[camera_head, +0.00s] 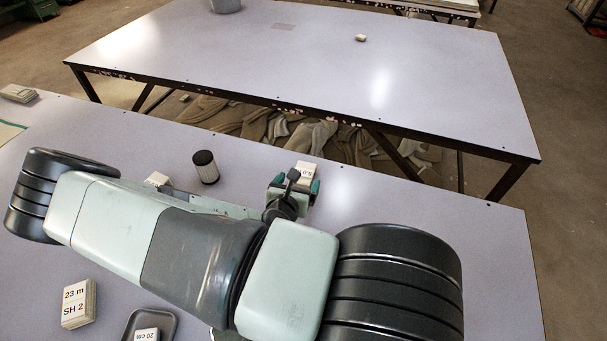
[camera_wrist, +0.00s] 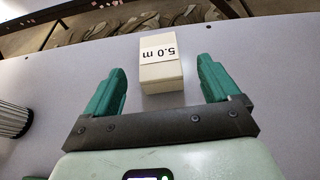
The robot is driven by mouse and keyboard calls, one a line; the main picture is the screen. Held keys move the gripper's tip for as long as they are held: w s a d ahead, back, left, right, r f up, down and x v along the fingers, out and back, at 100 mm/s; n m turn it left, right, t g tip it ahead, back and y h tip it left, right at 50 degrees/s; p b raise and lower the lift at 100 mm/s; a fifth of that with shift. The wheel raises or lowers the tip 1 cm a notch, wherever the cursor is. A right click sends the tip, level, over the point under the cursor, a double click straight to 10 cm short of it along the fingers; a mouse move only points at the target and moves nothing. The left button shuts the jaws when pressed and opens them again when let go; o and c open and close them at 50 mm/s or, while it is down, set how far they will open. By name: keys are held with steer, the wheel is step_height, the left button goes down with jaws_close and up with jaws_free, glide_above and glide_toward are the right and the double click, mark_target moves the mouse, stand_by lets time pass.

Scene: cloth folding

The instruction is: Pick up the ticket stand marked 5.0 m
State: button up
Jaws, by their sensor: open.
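The ticket stand marked 5.0 m (camera_wrist: 161,68) is a small cream block with a white label on the near table. In the wrist view it stands just ahead of my gripper (camera_wrist: 162,84), centred between the two green fingers. The fingers are open, with a gap on each side of the block, and do not visibly touch it. Its label reads upside down there. In the head view the stand (camera_head: 306,172) shows near the table's back edge, partly hidden by my gripper (camera_head: 294,186).
A dark ribbed cylinder (camera_head: 205,167) stands left of my gripper. A stand marked 23 m SH 2 (camera_head: 78,304) and a tray (camera_head: 166,319) holding a 20 cm block (camera_head: 147,334) are at the front. Another pale block (camera_head: 158,179) is partly hidden behind my arm. Free table lies right.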

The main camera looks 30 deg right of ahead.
mark_target(303, 173)
steer(key=x, duration=0.6)
steer(key=shift+w+d+f, duration=0.15)
steer(key=shift+w+f, duration=0.1)
steer(key=shift+w, duration=0.05)
steer(key=c, duration=1)
